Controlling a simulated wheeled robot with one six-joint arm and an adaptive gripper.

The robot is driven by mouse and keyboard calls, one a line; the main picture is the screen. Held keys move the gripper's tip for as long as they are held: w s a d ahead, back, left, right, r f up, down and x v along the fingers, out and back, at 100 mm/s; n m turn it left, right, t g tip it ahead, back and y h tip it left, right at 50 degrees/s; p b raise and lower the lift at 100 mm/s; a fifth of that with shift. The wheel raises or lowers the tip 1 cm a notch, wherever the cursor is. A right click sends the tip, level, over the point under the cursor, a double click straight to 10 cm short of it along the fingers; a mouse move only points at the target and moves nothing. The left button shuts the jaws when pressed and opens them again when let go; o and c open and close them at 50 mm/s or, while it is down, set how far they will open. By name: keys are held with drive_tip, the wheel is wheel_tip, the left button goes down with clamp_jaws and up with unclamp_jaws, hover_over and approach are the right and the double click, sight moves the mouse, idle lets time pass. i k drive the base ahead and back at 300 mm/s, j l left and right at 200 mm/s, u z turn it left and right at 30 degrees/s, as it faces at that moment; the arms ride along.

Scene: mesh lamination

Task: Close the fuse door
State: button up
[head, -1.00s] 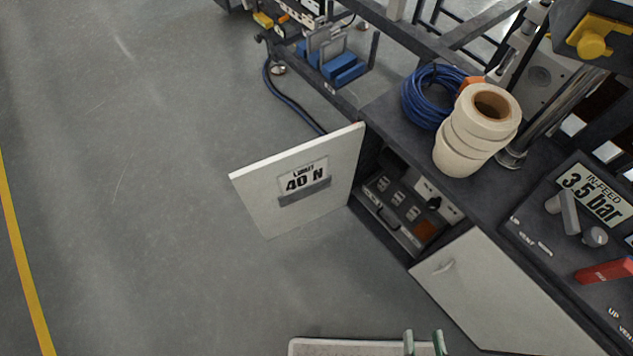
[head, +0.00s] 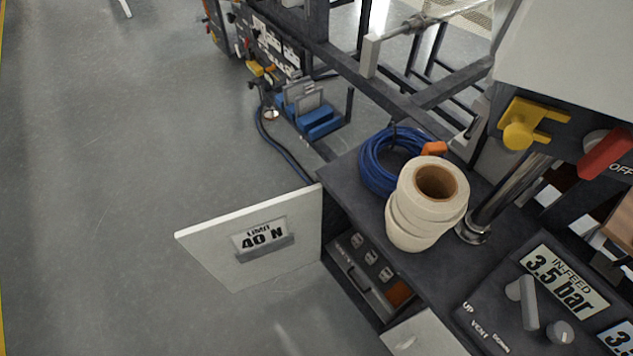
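The fuse door, a white panel with a "LIMIT 40 N" label (head: 255,240), stands open in the head view, swung out to the left of the cabinet. Its hinged edge is at the cabinet's left side. The fuse compartment (head: 365,277) behind it is exposed and shows a dark panel with several small light-coloured parts and an orange patch. My gripper is not in this view.
A second white door (head: 425,335) is shut at the bottom. White tape rolls (head: 418,225) and a coiled blue hose (head: 378,165) lie on the cabinet top. A control panel (head: 500,310) is at right. The floor (head: 120,140) at left is clear.

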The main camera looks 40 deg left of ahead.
sight(248, 247)
drive_tip(key=k+j+z, duration=0.15)
drive_tip(key=j, duration=0.3)
drive_tip(key=j+z, duration=0.15)
drive_tip(key=j, duration=0.25)
drive_tip(key=k+j+z, duration=0.15)
drive_tip(key=j, duration=0.25)
drive_tip(key=k+j+z, duration=0.15)
drive_tip(key=j, duration=0.25)
drive_tip(key=k+j+z, duration=0.15)
drive_tip(key=j, duration=0.25)
drive_tip(key=k+j+z, duration=0.15)
drive_tip(key=k+j, duration=0.4)
drive_tip(key=j, duration=0.15)
drive_tip(key=k+j, duration=0.25)
drive_tip(key=j, duration=0.2)
drive_tip(key=k+j, duration=0.25)
drive_tip(key=j, duration=0.15)
drive_tip(key=k+j, duration=0.25)
drive_tip(key=j, duration=0.15)
drive_tip(key=k+j, duration=0.2)
drive_tip(key=j, duration=0.25)
